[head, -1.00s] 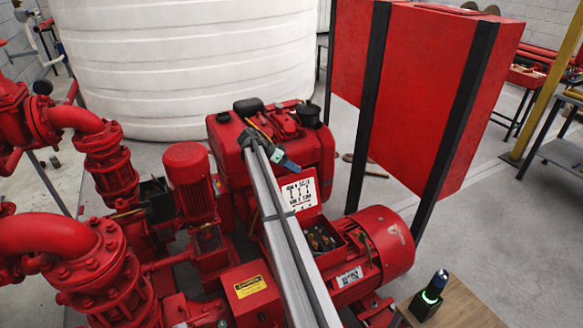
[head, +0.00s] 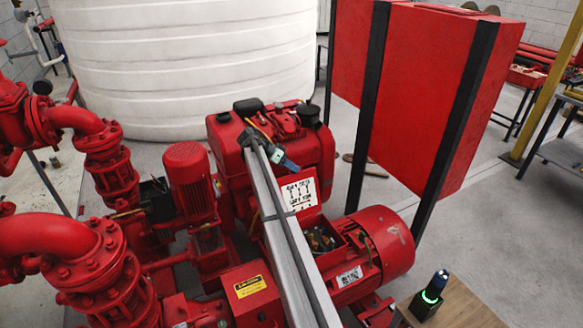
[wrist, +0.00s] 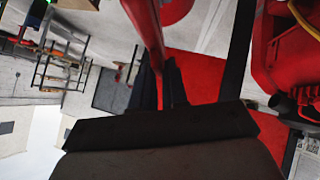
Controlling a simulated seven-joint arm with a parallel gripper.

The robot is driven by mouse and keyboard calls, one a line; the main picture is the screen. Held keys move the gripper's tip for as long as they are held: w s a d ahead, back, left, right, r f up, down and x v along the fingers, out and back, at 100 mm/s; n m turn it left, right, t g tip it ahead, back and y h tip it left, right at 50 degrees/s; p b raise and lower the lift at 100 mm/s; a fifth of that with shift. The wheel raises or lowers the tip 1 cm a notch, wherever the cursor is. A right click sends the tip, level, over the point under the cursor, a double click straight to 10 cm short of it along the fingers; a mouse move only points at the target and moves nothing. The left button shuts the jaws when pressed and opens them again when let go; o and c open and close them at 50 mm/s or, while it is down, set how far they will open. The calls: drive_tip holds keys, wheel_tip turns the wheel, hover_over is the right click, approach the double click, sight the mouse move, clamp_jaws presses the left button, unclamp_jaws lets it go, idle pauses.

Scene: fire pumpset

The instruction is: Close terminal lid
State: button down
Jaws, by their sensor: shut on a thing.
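The terminal lid stands open and upright behind the terminal box; its inner face carries a white diagram label (head: 300,193). The open terminal box (head: 320,240), with brass-coloured terminals and wires inside, sits on top of the red motor (head: 388,243). My gripper (head: 289,164) is at the lid's upper edge, partly hidden behind my own arm. In the wrist view, my gripper (wrist: 164,82) has its dark fingers shut on the thin red edge of the terminal lid (wrist: 150,38). The lid's hinge cannot be made out.
A red engine (head: 315,150) stands close behind the lid. Red pipes (head: 75,240) and pumps fill the left. A tall red panel (head: 420,90) on black posts stands behind at the right. A small wooden table (head: 465,305) bears a device with a green light (head: 430,295).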

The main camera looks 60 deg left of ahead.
drive_tip(key=shift+d, duration=0.1)
drive_tip(key=d+m+y, duration=0.4)
drive_tip(key=d+y, duration=0.4)
drive_tip(key=d, duration=1.2)
drive_tip(key=d+f, duration=0.5)
drive_tip(key=f, duration=0.3)
drive_tip(key=d+f+m+y, duration=0.1)
drive_tip(key=d+f, duration=0.4)
drive_tip(key=f, duration=0.4)
drive_tip(key=shift+f+y, duration=0.3)
